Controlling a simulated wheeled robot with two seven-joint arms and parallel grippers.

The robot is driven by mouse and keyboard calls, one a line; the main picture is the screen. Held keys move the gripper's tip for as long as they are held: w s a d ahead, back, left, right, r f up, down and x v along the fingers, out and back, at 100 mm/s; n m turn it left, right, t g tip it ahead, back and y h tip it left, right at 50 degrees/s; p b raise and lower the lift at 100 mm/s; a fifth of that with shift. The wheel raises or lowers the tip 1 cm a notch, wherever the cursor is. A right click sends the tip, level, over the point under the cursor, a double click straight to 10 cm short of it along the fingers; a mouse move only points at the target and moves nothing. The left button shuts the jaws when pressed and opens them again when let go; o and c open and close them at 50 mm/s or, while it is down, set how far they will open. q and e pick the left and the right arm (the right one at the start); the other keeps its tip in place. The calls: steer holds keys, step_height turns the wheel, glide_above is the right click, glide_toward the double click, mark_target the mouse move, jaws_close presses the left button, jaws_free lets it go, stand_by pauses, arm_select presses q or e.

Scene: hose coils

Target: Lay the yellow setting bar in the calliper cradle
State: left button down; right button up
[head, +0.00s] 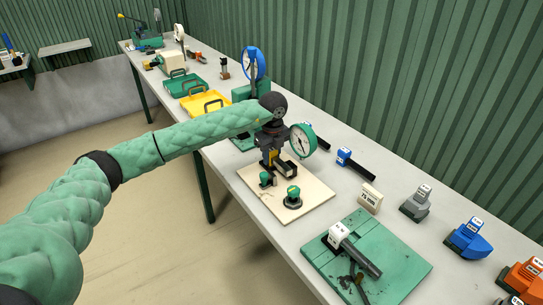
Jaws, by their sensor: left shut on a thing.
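My left gripper (272,155) reaches in from the left, pointing down over a cream board (315,208). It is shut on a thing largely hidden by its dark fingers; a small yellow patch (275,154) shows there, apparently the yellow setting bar. Beside it is a round dial gauge (302,141) with a green rim. Just below is a dark block-like fixture (287,172), which looks like the calliper cradle. I cannot tell whether the held thing touches it. Two green knobs stand at the board's front, one of them here (292,198). My right gripper is not in view.
A green mat (395,262) carries a black bar with a white head (339,234). A blue-headed black bar (345,157) lies behind the board. Labelled grey, blue and orange blocks (467,240) line the right. Yellow (207,103) and green trays stand farther back.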

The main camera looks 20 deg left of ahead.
arm_select(q)
steer(key=shift+f, duration=0.3)
stand_by(0.4)
steer(key=c, duration=1)
jaws_free()
steer(key=shift+o, duration=0.2)
steer(key=shift+r, duration=0.2)
steer(key=shift+s+d+r+p, duration=0.1)
steer(key=shift+r+p, duration=0.45)
steer(key=shift+r, duration=1.35)
steer(key=shift+d+r+p, duration=0.1)
steer(key=shift+r+p, duration=0.4)
steer(key=shift+r, duration=1.4)
